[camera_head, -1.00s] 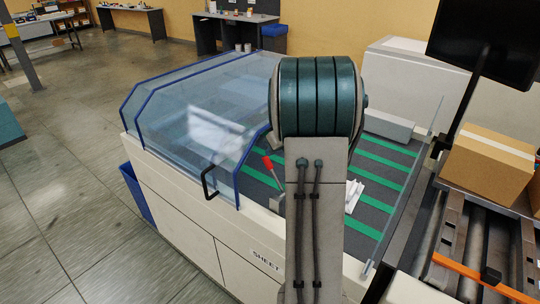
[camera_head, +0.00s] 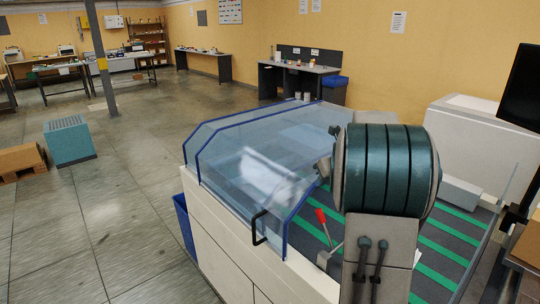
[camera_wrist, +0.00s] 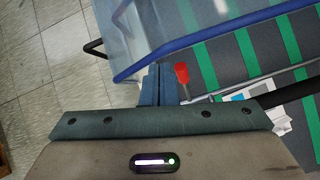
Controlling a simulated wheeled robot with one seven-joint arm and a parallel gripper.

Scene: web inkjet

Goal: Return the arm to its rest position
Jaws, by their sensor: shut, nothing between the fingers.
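My arm (camera_head: 388,170) rises in front of the machine in the head view, its dark teal joint over the striped bed. The arm hides most of its far end in that view. My gripper (camera_wrist: 158,84) shows in the wrist view, its two blue-grey fingers shut together with nothing between them. The fingers appear beside a red-handled lever (camera_wrist: 182,75) and over the blue edge of the clear cover; I cannot tell the height between them. The lever also shows in the head view (camera_head: 322,217), just left of my arm.
The machine's clear blue-edged cover (camera_head: 255,165) has a black handle (camera_head: 258,228). Green stripes cross its dark bed (camera_head: 450,245). A black monitor (camera_head: 520,90) stands at the right. A teal box (camera_head: 70,140) is on the floor at left, with open floor between.

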